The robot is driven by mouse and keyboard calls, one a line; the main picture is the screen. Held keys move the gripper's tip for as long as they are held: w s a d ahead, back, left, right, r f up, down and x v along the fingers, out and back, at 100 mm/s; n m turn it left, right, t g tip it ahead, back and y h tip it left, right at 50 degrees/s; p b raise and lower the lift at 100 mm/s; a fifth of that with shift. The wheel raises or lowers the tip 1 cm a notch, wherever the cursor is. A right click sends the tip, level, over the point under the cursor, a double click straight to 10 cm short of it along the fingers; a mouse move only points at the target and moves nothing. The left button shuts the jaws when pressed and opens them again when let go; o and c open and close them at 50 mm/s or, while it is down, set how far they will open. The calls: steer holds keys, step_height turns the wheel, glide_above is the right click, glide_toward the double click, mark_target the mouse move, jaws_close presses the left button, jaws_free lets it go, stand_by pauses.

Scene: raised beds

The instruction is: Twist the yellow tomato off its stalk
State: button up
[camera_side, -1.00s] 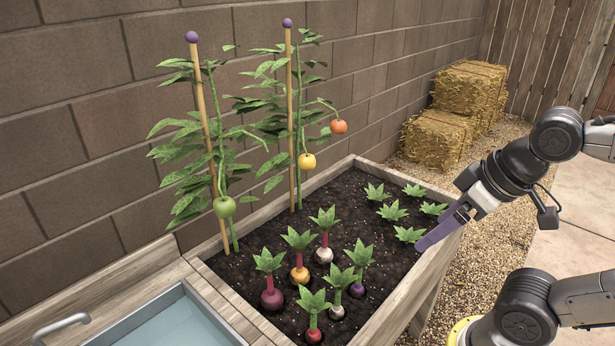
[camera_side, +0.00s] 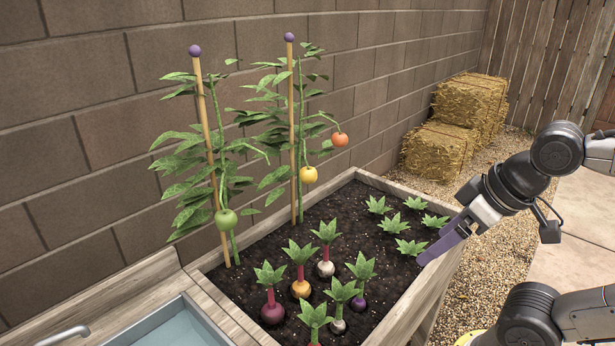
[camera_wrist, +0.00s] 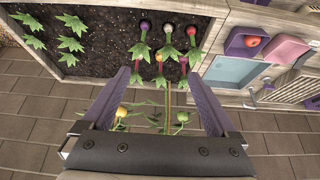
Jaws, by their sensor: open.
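The yellow tomato (camera_side: 308,174) hangs from a curved stalk on the rear staked plant, below and left of an orange-red tomato (camera_side: 340,139). A green tomato (camera_side: 226,219) hangs on the front staked plant. My gripper (camera_side: 426,258) is at the right edge of the bed, empty and well away from the yellow tomato. In the wrist view my gripper (camera_wrist: 157,75) has its two purple fingers wide apart. There the yellow tomato (camera_wrist: 122,112) shows between the fingers, left of the green tomato (camera_wrist: 183,116). Leaves partly cover its stalk.
The raised bed (camera_side: 410,313) holds several root vegetables in front and leafy seedlings at the right. Two wooden stakes (camera_side: 294,130) stand among the foliage near the block wall (camera_side: 80,95). A blue basin (camera_side: 170,328) is at lower left. Straw bales (camera_side: 440,148) stand behind.

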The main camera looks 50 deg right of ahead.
mark_target(313, 175)
steer(key=shift+o, duration=0.2)
steer(key=w+d+r+m+t, duration=0.1)
steer(key=w+r+t, duration=0.2)
steer(key=w, duration=0.4)
steer(key=w+d+r+m+t+h, duration=0.1)
steer(key=w+r+t, duration=0.2)
steer(key=w, duration=0.5)
steer(key=w+d+r+m+t, duration=0.1)
steer(key=w+r+t, duration=0.15)
steer(key=w, duration=0.45)
steer(key=w+d+f+m+h, duration=0.1)
steer(key=w+d+f, duration=0.3)
steer(key=f, duration=0.3)
steer(key=w+d+f+m+h, duration=0.2)
steer(key=w+d+f, duration=0.15)
steer(key=f, duration=0.35)
steer(key=shift+g, duration=0.45)
steer(key=x, duration=1.3)
steer(key=shift+w+r, duration=0.1)
steer(key=shift+w, duration=0.1)
steer(key=shift+c, duration=0.2)
jaws_close()
